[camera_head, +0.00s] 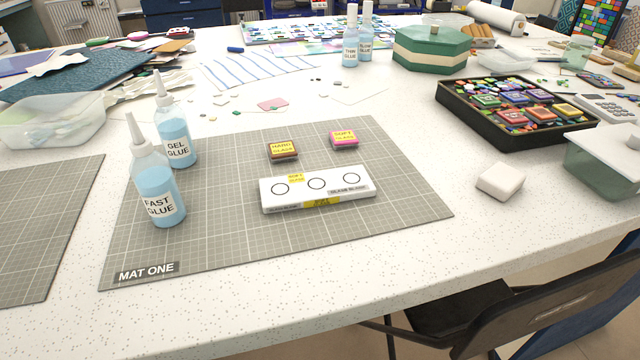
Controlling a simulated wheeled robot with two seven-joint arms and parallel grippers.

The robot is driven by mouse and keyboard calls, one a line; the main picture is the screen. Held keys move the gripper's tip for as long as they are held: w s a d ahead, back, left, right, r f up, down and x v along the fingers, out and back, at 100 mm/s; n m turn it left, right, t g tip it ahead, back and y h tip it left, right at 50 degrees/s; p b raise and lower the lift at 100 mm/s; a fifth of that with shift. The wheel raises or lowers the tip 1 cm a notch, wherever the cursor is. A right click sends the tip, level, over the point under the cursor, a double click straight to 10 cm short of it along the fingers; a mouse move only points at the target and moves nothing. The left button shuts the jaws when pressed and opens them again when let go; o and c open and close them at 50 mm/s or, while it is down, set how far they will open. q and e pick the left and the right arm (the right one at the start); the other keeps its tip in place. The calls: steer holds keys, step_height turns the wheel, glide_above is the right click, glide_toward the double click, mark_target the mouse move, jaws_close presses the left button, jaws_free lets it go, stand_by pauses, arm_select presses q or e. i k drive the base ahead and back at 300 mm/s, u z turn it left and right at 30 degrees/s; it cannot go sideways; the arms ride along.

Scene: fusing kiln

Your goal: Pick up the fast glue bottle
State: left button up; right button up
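The fast glue bottle (158,186) stands upright on the left part of the grey grid mat labelled MAT ONE (240,245). It is clear with blue liquid, a white label and a pale pointed nozzle. The similar gel glue bottle (176,135) stands upright just behind it and slightly right. The fast glue bottle partly overlaps the gel glue bottle's lower left side in the picture. Neither of my grippers shows in the head view.
A white block with three circles (317,190), a hard glass block (282,150) and a soft glass block (344,140) lie on the mat. A clear tub (45,125) is at left, a black tray (465,112) at right. The mat's front is clear. A chair (540,290) stands at front right.

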mark_target(151, 173)
steer(key=z, duration=0.45)
steer(key=k, duration=1.1)
steer(key=z, duration=0.1)
